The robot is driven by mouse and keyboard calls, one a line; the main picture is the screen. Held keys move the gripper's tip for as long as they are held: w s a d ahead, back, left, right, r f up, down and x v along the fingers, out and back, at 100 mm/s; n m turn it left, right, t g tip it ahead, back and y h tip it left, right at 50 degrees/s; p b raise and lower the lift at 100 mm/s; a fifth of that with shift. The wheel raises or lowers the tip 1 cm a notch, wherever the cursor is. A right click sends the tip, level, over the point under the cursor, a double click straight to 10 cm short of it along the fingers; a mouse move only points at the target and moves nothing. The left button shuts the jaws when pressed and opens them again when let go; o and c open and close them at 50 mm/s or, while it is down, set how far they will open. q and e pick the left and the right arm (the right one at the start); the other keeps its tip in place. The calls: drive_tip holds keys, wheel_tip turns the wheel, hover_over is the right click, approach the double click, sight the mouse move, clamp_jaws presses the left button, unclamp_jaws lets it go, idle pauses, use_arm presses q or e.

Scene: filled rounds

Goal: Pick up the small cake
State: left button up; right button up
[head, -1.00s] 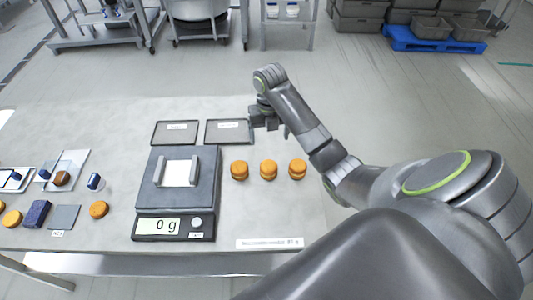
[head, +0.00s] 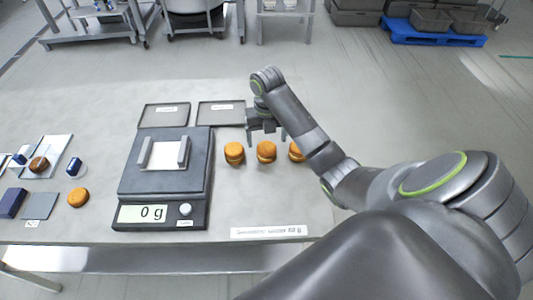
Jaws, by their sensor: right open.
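Several small round orange-brown cakes are on the table in the head view. Three filled ones stand in a row right of the scale: the left cake (head: 234,153), the middle cake (head: 266,152) and the right cake (head: 296,153), which my right arm partly hides. My right gripper (head: 266,138) is open, fingers pointing down, just behind and above the middle cake. I see nothing between its fingers. Another cake (head: 78,197) lies left of the scale, and a darker one (head: 39,164) sits on a plate at the far left. My left gripper is not in view.
A scale (head: 164,181) reading 0 g stands left of the row. Two dark labelled trays (head: 222,121) (head: 163,125) lie behind it. A white label strip (head: 268,231) lies at the table's front edge. Blue blocks and a grey square lie at the left.

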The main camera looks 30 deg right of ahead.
sight(267, 147)
drive_tip(key=shift+f, duration=0.5)
drive_tip(key=shift+f+b, duration=0.8)
drive_tip(key=shift+b, duration=0.25)
wheel_tip(267, 147, down, 2)
drive_tip(key=shift+a+f+p, duration=0.1)
drive_tip(key=shift+p, duration=0.55)
drive_tip(key=shift+s+f, duration=0.1)
drive_tip(key=shift+f, duration=0.35)
drive_tip(key=c, duration=0.8)
